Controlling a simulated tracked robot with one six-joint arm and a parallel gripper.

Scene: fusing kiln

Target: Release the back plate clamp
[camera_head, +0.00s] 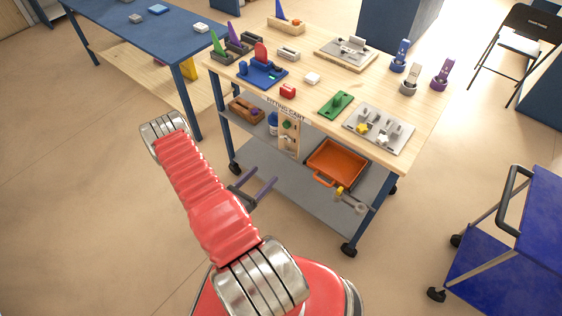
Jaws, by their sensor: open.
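A pale plate (331,55) with a grey clamp-like fixture (354,44) lies at the back of the wooden cart top. I cannot tell which of these is the named back plate clamp, or whether either clamp is shut. My gripper (265,174) shows as two dark purple fingers, apart and empty, in front of the cart's lower left side. It is well away from both plates and touches nothing visible. My red arm hides its wrist.
An orange tray (337,160) sits below. A blue table (137,32) stands left, a blue trolley (520,235) right.

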